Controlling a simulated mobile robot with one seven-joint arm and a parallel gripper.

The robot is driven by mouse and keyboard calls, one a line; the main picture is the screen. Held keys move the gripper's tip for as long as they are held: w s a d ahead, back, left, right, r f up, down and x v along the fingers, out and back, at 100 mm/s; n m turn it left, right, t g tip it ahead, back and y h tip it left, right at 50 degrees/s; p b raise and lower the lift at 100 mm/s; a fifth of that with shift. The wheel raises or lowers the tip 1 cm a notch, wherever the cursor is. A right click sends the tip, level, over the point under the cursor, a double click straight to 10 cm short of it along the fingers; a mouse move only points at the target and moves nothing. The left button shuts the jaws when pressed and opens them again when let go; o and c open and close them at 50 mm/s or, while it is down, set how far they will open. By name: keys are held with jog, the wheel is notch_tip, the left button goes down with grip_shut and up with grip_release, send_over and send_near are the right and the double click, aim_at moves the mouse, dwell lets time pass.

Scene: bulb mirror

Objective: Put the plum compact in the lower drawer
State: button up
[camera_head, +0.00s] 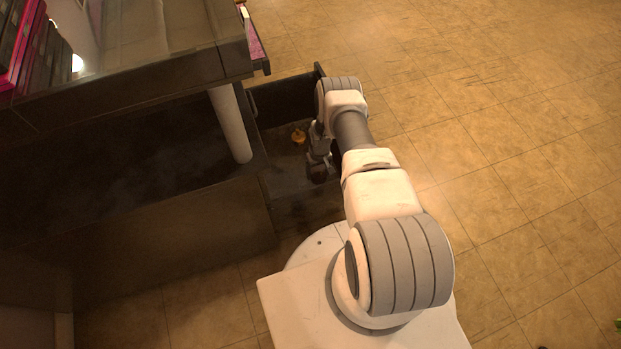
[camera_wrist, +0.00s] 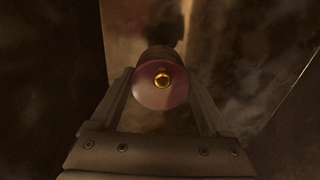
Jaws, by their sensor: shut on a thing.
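The plum compact (camera_wrist: 150,95), a round pinkish-purple disc with a small gold centre, sits between the two fingers of my gripper (camera_wrist: 165,88) in the wrist view. The gripper is shut on it. In the head view my gripper (camera_head: 318,160) reaches down over the open lower drawer (camera_head: 283,104), a dark box pulled out from the cabinet. The compact cannot be clearly made out there against the dark gripper. Whether it touches the drawer floor cannot be told.
A small orange-gold item (camera_head: 299,136) shows inside the drawer, left of my gripper. The dark cabinet (camera_head: 150,215) with a glossy top stands on the left, with a pale post (camera_head: 230,122) beside the drawer.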

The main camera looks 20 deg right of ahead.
jog(key=shift+f+b, duration=1.05)
jog(key=shift+f, duration=1.5)
jog(key=shift+f, duration=0.2)
jog(key=o, duration=1.5)
jog(key=shift+r, duration=0.1)
